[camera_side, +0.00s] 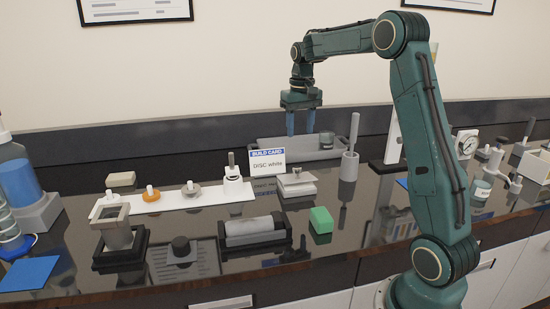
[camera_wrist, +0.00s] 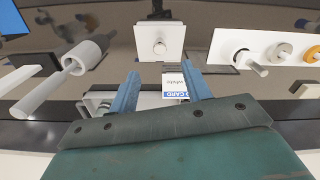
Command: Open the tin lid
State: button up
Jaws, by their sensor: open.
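The tin (camera_side: 297,190) is a small pale box on the dark glossy counter, with a flat lid (camera_side: 296,177) on top. My gripper (camera_side: 301,133) hangs pointing down, above and behind the tin, near the back tray. Its blue fingers are apart and empty. In the wrist view the gripper (camera_wrist: 160,72) has its fingertips below the lid in the picture, with the lid beyond them.
A build card (camera_side: 267,160) reading "DISC white" stands beside the tin. A grey holder (camera_side: 348,168) with an upright handle is to the right. A green block (camera_side: 321,220) lies in front. A white strip (camera_side: 212,195) with knobbed discs is left. A grey tray (camera_side: 268,153) is behind.

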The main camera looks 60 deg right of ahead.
jog(key=s+a+r+n+t, duration=0.1)
jog(key=s+a+r, duration=0.2)
jog(key=a, duration=0.5)
jog(key=s+a+r+n+t, duration=0.1)
jog(key=s+a+r+n, duration=0.1)
jog(key=s+a, duration=0.3)
jog(key=shift+a+r+h, duration=0.4)
jog(key=shift+a+r, duration=0.2)
jog(key=shift+a, duration=1)
jog(key=shift+d, duration=0.1)
jog(key=m+g+y, duration=0.1)
jog(key=m+g, duration=0.1)
jog(key=m, duration=0.1)
send_over(298, 168)
jog(key=d, duration=0.1)
notch_tip(298, 168, down, 6)
jog(key=shift+r, duration=0.25)
jog(key=shift+f, duration=0.15)
jog(key=f, duration=1.3)
jog(key=shift+w+a+f, duration=0.15)
jog(key=shift+a+f, duration=0.1)
jog(key=shift+a, duration=0.05)
